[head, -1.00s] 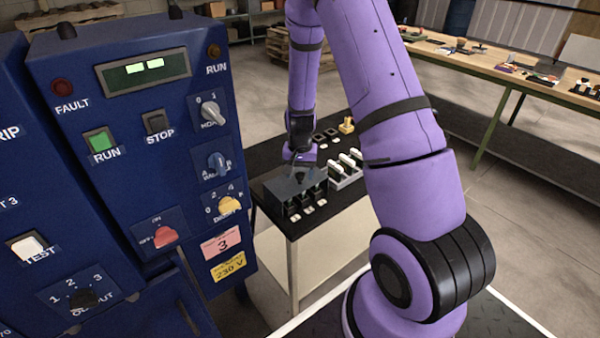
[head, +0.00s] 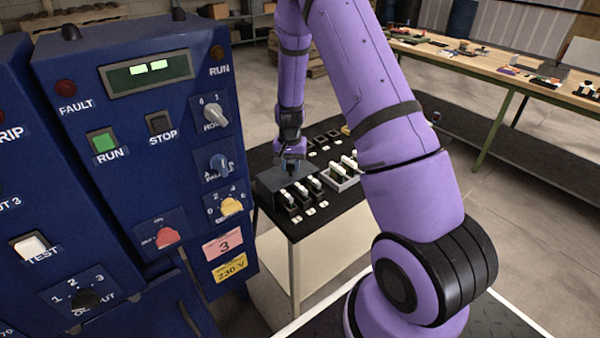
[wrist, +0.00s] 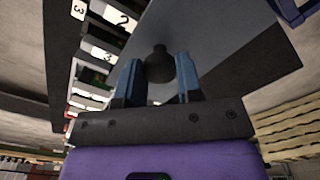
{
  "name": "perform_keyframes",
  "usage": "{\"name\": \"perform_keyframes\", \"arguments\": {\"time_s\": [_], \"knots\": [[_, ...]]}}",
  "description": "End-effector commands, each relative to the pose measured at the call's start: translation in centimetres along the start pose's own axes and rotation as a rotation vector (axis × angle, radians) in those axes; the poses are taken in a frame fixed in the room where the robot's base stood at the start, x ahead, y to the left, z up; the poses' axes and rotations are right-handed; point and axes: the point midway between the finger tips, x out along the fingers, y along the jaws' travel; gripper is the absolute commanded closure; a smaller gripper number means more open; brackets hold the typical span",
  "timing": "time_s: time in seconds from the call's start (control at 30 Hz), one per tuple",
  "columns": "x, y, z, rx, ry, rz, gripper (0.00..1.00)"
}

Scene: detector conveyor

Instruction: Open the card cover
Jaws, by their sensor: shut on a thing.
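The card cover is a dark grey panel (head: 272,179) on the box at the table's left end; it fills the upper middle of the wrist view (wrist: 215,45). A black round knob (wrist: 158,66) stands on it. My gripper (wrist: 158,80) has its two blue fingers on either side of the knob and is shut on it. In the head view my gripper (head: 291,166) is above the cover. Several white-topped cards (head: 301,188) show in front of the cover. In the wrist view a row of numbered slots (wrist: 108,54) shows beside the cover's left edge.
A white-edged rack (head: 341,180) with more cards stands just right of the box on the black table (head: 330,212). The blue control cabinet (head: 130,130) stands close on the left. A wooden workbench (head: 490,70) is far off at the back right.

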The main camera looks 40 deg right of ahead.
Motion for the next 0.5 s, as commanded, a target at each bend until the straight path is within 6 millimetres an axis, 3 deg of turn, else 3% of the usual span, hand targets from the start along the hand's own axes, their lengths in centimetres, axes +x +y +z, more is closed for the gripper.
{"name": "perform_keyframes", "arguments": {"time_s": [0.23,0.5], "knots": [[0.1,-3.6,-3.6,0.0,0.002,0.0,1.0],[0.0,-4.4,-4.5,0.001,0.0,0.001,1.0]]}}
